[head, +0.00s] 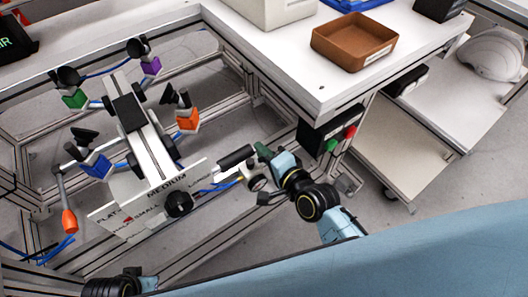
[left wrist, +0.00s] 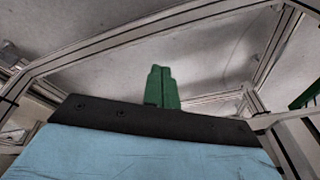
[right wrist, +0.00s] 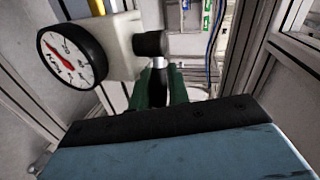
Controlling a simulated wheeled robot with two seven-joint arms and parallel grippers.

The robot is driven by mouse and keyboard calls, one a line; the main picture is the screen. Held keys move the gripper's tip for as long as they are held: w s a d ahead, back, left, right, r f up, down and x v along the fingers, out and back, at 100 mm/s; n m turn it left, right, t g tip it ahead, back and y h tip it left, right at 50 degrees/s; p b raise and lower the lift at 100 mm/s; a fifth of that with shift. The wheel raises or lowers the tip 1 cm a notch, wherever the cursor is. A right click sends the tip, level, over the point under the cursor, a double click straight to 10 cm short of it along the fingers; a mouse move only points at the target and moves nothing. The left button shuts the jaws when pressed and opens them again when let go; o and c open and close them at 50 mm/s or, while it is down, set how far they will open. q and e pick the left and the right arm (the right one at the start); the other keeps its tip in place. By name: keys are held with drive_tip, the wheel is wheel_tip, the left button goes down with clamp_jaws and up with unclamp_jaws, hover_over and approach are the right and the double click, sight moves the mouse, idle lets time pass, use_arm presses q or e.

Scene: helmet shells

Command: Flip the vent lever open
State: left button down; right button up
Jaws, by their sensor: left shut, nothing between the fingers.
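My right gripper (head: 264,152) is at the right end of the bench fixture, beside a black cylinder (head: 235,157). In the right wrist view its green fingers (right wrist: 157,88) stand apart on either side of a dark piece, which looks like the vent lever (right wrist: 157,90). I cannot tell if they grip it. A silver stem (right wrist: 159,63) rises from there beside a black knob (right wrist: 152,44) on a white block (right wrist: 120,45). A round gauge (right wrist: 73,57) with a red needle is at left. My left gripper (left wrist: 162,88) is shut and empty over the frame.
A metal frame fixture holds a white panel (head: 150,200) with printed size labels and a black knob (head: 179,204). Coloured clamps surround the central rail (head: 140,120). A white table (head: 290,60) with a brown tray (head: 354,42) stands behind, and a shelf cart (head: 410,140) at right.

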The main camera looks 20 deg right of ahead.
clamp_jaws()
drive_tip(key=n+y, duration=0.1)
drive_tip(key=n+g+y, duration=0.1)
drive_tip(key=shift+w+a+y, duration=0.2)
drive_tip(key=shift+w+y, duration=0.1)
drive_tip(key=shift+o, duration=2)
unclamp_jaws()
use_arm(q)
drive_tip(key=shift+w, duration=0.1)
